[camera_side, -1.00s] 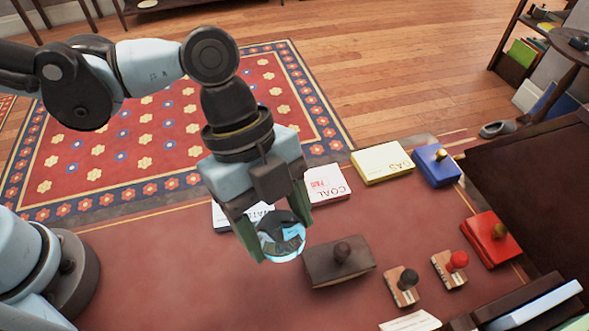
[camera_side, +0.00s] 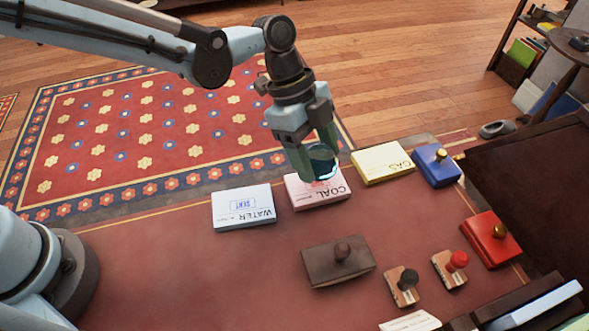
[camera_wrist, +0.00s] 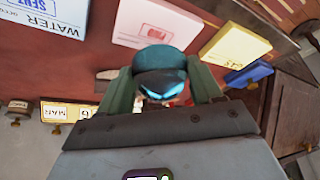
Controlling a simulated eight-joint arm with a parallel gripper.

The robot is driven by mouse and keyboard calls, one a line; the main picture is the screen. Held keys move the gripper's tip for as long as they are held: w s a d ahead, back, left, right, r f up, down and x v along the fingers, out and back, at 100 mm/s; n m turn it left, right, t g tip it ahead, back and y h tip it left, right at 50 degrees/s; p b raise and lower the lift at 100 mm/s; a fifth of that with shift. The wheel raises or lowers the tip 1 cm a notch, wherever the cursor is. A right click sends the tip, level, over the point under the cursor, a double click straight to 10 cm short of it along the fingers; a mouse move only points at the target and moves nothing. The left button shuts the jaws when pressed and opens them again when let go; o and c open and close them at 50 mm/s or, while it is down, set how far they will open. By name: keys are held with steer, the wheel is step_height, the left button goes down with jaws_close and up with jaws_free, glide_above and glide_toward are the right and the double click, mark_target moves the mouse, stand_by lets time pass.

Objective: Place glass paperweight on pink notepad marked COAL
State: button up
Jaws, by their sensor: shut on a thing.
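The glass paperweight (camera_side: 322,158) is a clear, dark-tinted dome held between the fingers of my gripper (camera_side: 318,160). In the side view it overlaps the pink notepad marked COAL (camera_side: 318,197), covering part of its far side. In the wrist view the paperweight (camera_wrist: 160,72) sits between the two green fingers of my gripper (camera_wrist: 162,80), and the pink notepad (camera_wrist: 150,22) shows beyond it. The paperweight appears to be above the pad; I cannot tell the exact gap.
The white WATER notepad (camera_side: 243,208) lies left of the pink one and the yellow GAS notepad (camera_side: 382,163) right. A blue box (camera_side: 437,166), a red box (camera_side: 491,239), a brown blotter (camera_side: 338,265) and two stamps (camera_side: 404,288) stand nearby. The desk's left front is clear.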

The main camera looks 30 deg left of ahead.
mark_target(315, 169)
steer(key=shift+f, duration=2.05)
steer(key=shift+f, duration=0.15)
steer(key=o, duration=1.3)
steer(key=shift+c, duration=0.2)
steer(key=s+v, duration=0.1)
steer(key=v, duration=1.1)
steer(key=s+a+n+t+y, duration=0.2)
steer(key=s+a+n+t, duration=0.2)
steer(key=a+n, duration=0.6)
steer(key=s+a+n+t+y, duration=0.2)
steer(key=s+a+n+t, duration=0.2)
steer(key=a+n, duration=0.6)
steer(key=a+r, duration=0.1)
steer(key=a, duration=0.2)
steer(key=shift+a+y, duration=0.4)
